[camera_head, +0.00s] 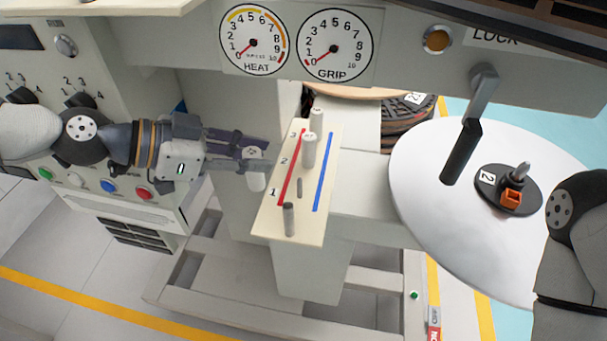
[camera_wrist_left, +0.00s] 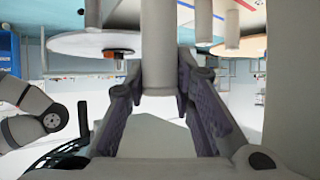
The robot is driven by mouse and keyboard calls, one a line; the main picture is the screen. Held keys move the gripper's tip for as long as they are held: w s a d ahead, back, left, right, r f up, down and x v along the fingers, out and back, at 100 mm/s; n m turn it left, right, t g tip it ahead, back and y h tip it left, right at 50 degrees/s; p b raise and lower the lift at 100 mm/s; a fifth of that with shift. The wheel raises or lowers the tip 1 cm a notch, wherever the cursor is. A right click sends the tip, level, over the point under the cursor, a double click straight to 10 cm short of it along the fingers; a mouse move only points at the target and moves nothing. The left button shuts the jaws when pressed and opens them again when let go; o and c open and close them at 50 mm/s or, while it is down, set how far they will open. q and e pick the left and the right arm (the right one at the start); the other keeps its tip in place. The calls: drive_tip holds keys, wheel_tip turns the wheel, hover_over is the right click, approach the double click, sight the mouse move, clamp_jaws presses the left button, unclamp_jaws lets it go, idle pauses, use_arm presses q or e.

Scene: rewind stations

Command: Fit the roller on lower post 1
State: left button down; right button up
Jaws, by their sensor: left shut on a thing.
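My left gripper (camera_head: 262,158) is shut on a pale grey roller (camera_head: 256,182), which hangs below the fingers, just left of the post board (camera_head: 325,150). The left wrist view shows the roller (camera_wrist_left: 158,45) upright between the fingers. On the board, a short grey post (camera_head: 289,219) stands at the near end, beside number 1. A thinner, short pin (camera_head: 299,188) stands behind it. The held roller is apart from both. Two taller pale cylinders stand farther back, the nearer one (camera_head: 309,152) in front of the other (camera_head: 317,122). My right gripper is out of view.
A panel with HEAT (camera_head: 254,42) and GRIP (camera_head: 335,46) dials spans the space behind the board. A dark-handled lever (camera_head: 461,150) hangs above the disc. A button panel stands left.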

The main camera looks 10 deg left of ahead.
use_arm(q)
drive_tip(key=w+d, duration=0.1)
drive_tip(key=d, duration=0.1)
drive_tip(key=w+d+f, duration=0.1)
drive_tip(key=w+d, duration=0.2)
drive_tip(key=d, duration=0.1)
drive_tip(key=shift+w+d+f+b, duration=0.15)
drive_tip(key=shift+w+d+b, duration=0.1)
drive_tip(key=shift+d+b, duration=0.05)
drive_tip(key=shift+f+b, duration=0.6)
drive_tip(key=shift+f, duration=2.05)
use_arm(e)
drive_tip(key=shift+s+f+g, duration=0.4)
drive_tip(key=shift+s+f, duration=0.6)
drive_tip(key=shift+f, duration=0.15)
use_arm(q)
drive_tip(key=shift+f, duration=0.25)
drive_tip(key=c, duration=1.4)
unclamp_jaws()
drive_tip(key=shift+r, duration=0.1)
drive_tip(key=shift+o, duration=0.2)
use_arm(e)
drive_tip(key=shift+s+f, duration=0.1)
use_arm(q)
drive_tip(key=shift+r, duration=0.1)
